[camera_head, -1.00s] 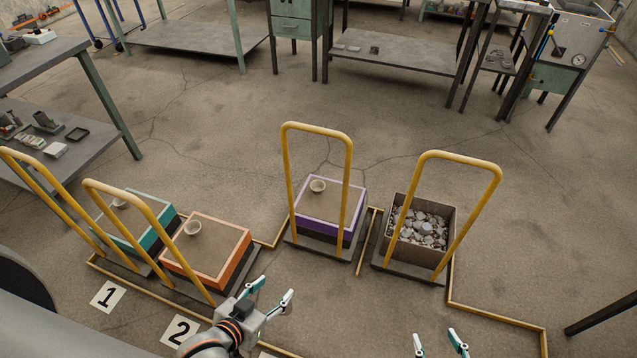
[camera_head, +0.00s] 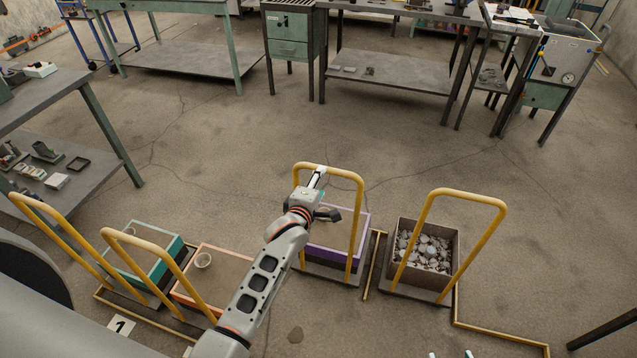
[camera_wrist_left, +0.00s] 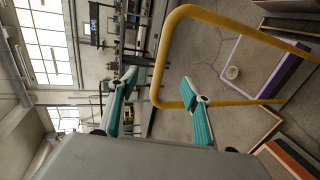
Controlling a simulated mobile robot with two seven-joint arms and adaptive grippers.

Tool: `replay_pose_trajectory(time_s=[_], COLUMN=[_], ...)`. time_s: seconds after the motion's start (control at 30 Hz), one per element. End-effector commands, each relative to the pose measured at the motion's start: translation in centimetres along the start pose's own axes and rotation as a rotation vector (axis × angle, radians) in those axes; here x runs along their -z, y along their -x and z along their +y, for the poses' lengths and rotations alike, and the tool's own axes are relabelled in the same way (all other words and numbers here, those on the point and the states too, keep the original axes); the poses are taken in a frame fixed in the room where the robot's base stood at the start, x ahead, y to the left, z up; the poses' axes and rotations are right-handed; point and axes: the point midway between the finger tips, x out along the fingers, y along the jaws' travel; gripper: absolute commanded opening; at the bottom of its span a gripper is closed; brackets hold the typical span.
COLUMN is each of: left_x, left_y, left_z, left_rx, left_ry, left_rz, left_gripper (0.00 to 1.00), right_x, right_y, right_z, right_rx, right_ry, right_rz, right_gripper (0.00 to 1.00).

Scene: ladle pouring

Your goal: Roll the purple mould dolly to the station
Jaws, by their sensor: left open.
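The purple mould dolly (camera_head: 352,228) stands in the middle of the head view, with a purple-edged mould box and a yellow hoop handle (camera_head: 358,215). My left arm covers part of its left side. My left gripper (camera_head: 319,178) is at the top bar of the handle and is open. In the left wrist view, the handle (camera_wrist_left: 167,55) passes between the two spread fingers in the picture; I cannot tell if they touch it. My right gripper's tips (camera_head: 450,355) barely show, apart, at the bottom edge.
An orange dolly (camera_head: 215,262) and a teal dolly (camera_head: 150,250) stand to the left. A dolly with a box of metal pieces (camera_head: 428,250) stands to the right. Yellow floor rails (camera_head: 375,262) divide the bays. The floor (camera_head: 240,150) behind the dollies is clear up to the benches.

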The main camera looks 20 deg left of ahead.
Motion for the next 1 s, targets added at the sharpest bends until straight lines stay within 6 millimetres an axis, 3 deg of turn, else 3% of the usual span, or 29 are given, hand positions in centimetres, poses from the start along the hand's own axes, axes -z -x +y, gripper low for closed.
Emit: replay_pose_trajectory(time_s=[0.2,0.3,0.4,0.5,0.73,1.0], left_x=[0.1,0.1,0.1,0.1,0.1,0.1], left_y=[-2.4,-3.9,-5.2,-6.5,-8.8,-9.6], left_z=[0.1,-0.3,-0.5,-0.6,-0.4,-0.1], left_rx=[-0.001,-0.004,-0.003,-0.001,-0.001,0.001], left_ry=[-0.003,-0.004,-0.005,-0.006,-0.004,-0.003], left_rz=[0.0,0.0,0.0,0.0,-0.001,0.0], left_gripper=[0.49,0.49,0.49,0.49,0.49,0.49], right_x=[0.0,-0.8,0.3,1.0,-1.2,-2.5], right_y=[0.0,-1.1,-1.6,-2.0,-3.3,-3.6], right_z=[-0.2,-1.1,-2.7,-3.1,-2.7,-2.9], right_rx=[0.002,0.012,0.04,0.047,0.04,0.042], right_ry=[-0.003,-0.01,-0.008,-0.004,0.005,0.006], right_rz=[0.0,0.015,0.054,0.083,0.068,0.053], right_gripper=[0.51,0.51,0.51,0.51,0.51,0.51])
